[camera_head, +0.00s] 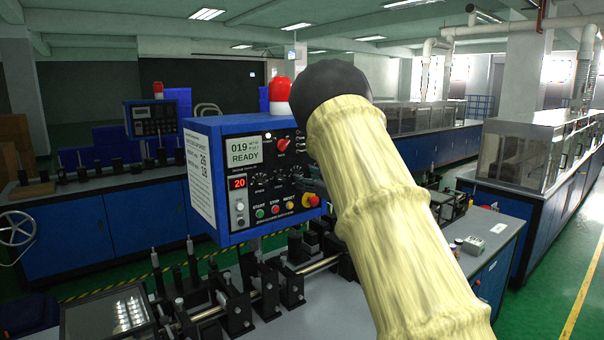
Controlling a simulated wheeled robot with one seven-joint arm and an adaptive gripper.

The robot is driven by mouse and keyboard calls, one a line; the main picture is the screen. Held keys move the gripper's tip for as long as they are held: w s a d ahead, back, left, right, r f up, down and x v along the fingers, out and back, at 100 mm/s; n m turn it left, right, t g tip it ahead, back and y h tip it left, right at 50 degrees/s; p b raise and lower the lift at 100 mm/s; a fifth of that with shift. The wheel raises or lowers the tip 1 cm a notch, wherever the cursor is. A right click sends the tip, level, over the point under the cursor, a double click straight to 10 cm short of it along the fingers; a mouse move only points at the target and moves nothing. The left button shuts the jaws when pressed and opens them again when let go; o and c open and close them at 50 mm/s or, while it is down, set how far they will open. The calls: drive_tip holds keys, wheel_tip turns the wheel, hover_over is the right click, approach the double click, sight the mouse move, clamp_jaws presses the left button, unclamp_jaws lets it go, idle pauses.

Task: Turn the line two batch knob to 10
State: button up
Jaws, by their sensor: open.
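A blue control box (209,135) stands left of centre with a dark front panel. Its screen (244,151) reads 019 and READY, and a small red display (238,183) reads 20. A red knob (283,145) sits at the upper right of the panel, with small black dials below it. Their labels are too small to read, so I cannot tell which is the line two batch knob. My yellow-sleeved arm (390,210) with a black joint covers the panel's right edge.
START, STOP and RESET buttons (275,210) and a red emergency button (311,199) line the panel's bottom. A red beacon (280,95) tops the box. Black fixtures and rails (265,290) crowd the bench below. A second blue panel (153,120) stands behind left. Green floor is open at right.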

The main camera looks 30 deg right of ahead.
drive_tip(key=shift+w+a+p, duration=0.15)
drive_tip(key=shift+w+p, duration=0.35)
drive_tip(key=shift+w, duration=1.15)
drive_tip(key=c, duration=1)
